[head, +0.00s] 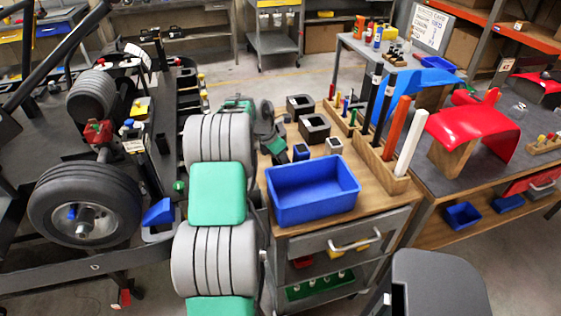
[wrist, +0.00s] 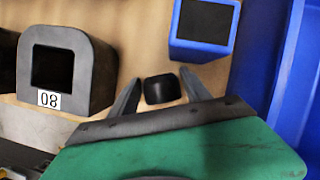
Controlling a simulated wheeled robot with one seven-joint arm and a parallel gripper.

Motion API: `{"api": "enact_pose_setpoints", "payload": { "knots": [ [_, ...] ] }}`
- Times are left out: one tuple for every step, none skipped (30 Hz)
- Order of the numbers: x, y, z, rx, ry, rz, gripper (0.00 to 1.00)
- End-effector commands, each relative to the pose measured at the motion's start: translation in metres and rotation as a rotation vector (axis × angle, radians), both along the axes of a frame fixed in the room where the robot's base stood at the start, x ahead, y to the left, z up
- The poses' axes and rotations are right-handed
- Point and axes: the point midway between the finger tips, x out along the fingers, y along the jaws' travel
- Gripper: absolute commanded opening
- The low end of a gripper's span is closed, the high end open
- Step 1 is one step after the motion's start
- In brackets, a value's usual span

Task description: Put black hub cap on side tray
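A small black cap (wrist: 162,89), which looks like the hub cap, sits over the wooden top in the wrist view. My gripper (wrist: 160,75) is open, with one grey finger on each side of the cap and a narrow gap at both sides. Whether the cap rests on the wood is hard to tell. In the head view my gripper (head: 284,157) is low over the wooden cart top, and the cap cannot be made out there. A large empty blue tray (head: 312,192) stands on the cart just in front; its wall (wrist: 304,80) shows at right in the wrist view.
A blue block with a dark top (wrist: 205,25) and a grey block marked 08 (wrist: 68,65) flank the fingers. Wooden racks with upright rods (head: 382,165) stand on the cart's right. A kart with a large wheel (head: 85,205) is at left.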

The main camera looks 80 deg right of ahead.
Motion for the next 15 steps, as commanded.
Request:
{"api": "enact_pose_setpoints", "payload": {
  "knots": [
    [0.0,0.0,0.0001,0.0,0.0,0.0,0.51],
    [0.0,0.0001,0.0002,0.0,0.0,0.0,0.48],
    [0.0,0.0001,0.0002,0.0,0.0,0.0,0.45],
    [0.0,0.0001,0.0002,0.0,0.0,0.0,0.42],
    [0.0,0.0001,0.0002,0.0,0.0,0.0,0.4],
    [0.0,0.0001,0.0002,0.0,0.0,0.0,0.37],
    [0.0,0.0001,0.0002,0.0,0.0,0.0,0.34],
    [0.0001,0.0002,0.0002,0.0,0.0,0.0,0.32],
    [0.0001,0.0002,0.0002,0.0,0.0,0.0,0.29],
    [0.0001,0.0002,0.0002,0.0,0.0,0.0,0.26],
    [0.0001,0.0002,0.0002,0.0,0.0,0.0,0.24],
    [0.0001,0.0002,0.0002,0.0,0.0,0.0,0.2],
    [0.0001,0.0002,0.0002,0.0,0.0,0.0,0.18],
    [0.0001,0.0001,0.0003,0.0,0.0,0.0,0.15],
    [0.0001,0.0,0.0003,0.0,0.0,0.0,0.12]
  ]
}}
